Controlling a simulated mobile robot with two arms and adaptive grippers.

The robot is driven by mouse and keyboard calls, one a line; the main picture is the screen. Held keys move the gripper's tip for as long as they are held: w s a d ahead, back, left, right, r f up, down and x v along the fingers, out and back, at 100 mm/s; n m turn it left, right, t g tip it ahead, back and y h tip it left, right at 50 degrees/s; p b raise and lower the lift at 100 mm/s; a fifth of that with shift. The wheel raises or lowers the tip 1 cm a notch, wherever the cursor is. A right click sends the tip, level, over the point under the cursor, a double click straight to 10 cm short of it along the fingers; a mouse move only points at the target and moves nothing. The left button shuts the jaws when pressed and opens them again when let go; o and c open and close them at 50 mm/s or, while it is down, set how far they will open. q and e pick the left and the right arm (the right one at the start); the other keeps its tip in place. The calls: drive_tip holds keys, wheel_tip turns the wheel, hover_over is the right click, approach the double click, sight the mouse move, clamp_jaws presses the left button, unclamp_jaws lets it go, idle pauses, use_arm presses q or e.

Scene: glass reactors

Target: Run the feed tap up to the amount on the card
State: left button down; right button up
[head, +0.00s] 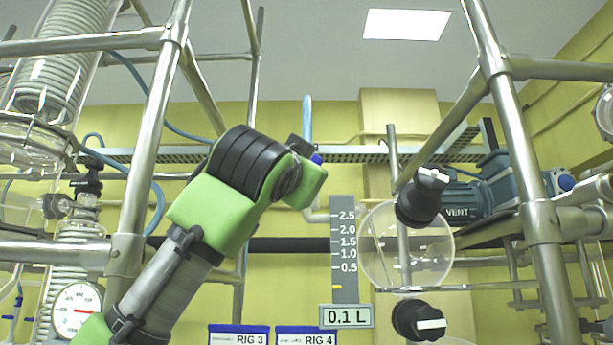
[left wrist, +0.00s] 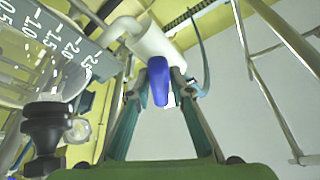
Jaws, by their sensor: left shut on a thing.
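The feed tap's blue handle (left wrist: 158,80) sits between the fingertips of my left gripper (left wrist: 172,78) in the left wrist view, and the gripper is shut on it. A white pipe body (left wrist: 150,42) is right behind the handle. In the head view, my green arm hides most of the gripper; a bit of the blue handle (head: 317,158) shows past it. A grey scale (head: 345,215) is marked 0.5 to 2.5, with an orange marker (head: 337,287) below 0.5. My right gripper is out of view.
Steel frame posts (head: 150,140) stand on both sides. Labels RIG 3 (head: 239,337) and RIG 4 (head: 307,337) show below.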

use_arm(q)
drive_tip(key=c, duration=2)
unclamp_jaws()
drive_tip(key=shift+o, duration=0.2)
drive_tip(key=v, duration=1.2)
